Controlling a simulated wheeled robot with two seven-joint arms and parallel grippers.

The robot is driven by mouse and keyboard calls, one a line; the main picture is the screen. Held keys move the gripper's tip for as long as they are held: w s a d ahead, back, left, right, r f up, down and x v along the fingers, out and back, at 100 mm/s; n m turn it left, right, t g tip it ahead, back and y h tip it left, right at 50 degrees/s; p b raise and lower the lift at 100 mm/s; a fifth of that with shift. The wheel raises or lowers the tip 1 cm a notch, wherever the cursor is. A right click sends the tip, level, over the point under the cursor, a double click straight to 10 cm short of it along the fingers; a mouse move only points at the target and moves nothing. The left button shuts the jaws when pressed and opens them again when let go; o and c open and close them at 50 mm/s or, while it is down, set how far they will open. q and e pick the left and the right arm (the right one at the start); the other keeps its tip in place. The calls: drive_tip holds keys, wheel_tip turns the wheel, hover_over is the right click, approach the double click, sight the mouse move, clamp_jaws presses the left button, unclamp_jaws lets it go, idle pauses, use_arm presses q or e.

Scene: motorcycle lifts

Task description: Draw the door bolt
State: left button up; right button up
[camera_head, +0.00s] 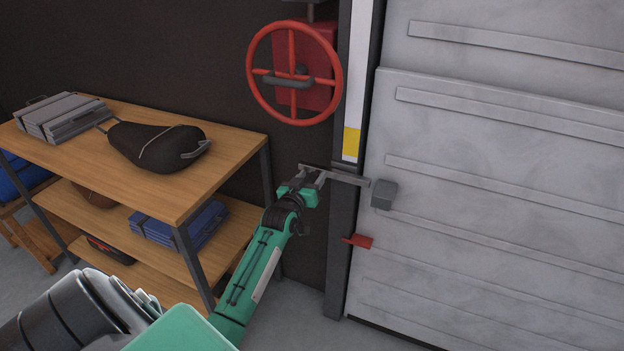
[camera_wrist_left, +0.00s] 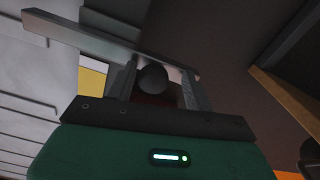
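The door bolt (camera_head: 346,178) is a flat grey metal bar lying across the dark door post, its right end close to a grey block (camera_head: 383,195) on the door's edge. I cannot tell whether the bar's end is inside the block. My left gripper (camera_head: 311,180) is at the bar's left end. In the left wrist view the bar (camera_wrist_left: 100,42) runs across the top, beyond the fingers, and a dark round knob (camera_wrist_left: 152,79) sits between the two fingers. The knob is close to the left finger, with a gap at the right finger. My right gripper is not in view.
A large grey panelled door (camera_head: 500,170) fills the right. A red handwheel (camera_head: 294,75) is on the wall above my left gripper. A red tab (camera_head: 360,241) sticks out lower on the door edge. A wooden shelf unit (camera_head: 215,160) with bags and boxes stands to the left.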

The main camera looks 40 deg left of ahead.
use_arm(q)
drive_tip(key=shift+d, duration=0.1)
drive_tip(key=shift+s+d+f, duration=0.1)
drive_tip(key=shift+s+d, duration=0.1)
drive_tip(key=shift+s, duration=0.35)
drive_tip(key=b+v, duration=0.1)
drive_tip(key=v, duration=1.1)
drive_tip(key=shift+s, duration=0.35)
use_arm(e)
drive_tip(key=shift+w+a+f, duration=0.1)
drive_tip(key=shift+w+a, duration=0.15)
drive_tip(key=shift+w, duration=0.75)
use_arm(q)
drive_tip(key=shift+a, duration=0.1)
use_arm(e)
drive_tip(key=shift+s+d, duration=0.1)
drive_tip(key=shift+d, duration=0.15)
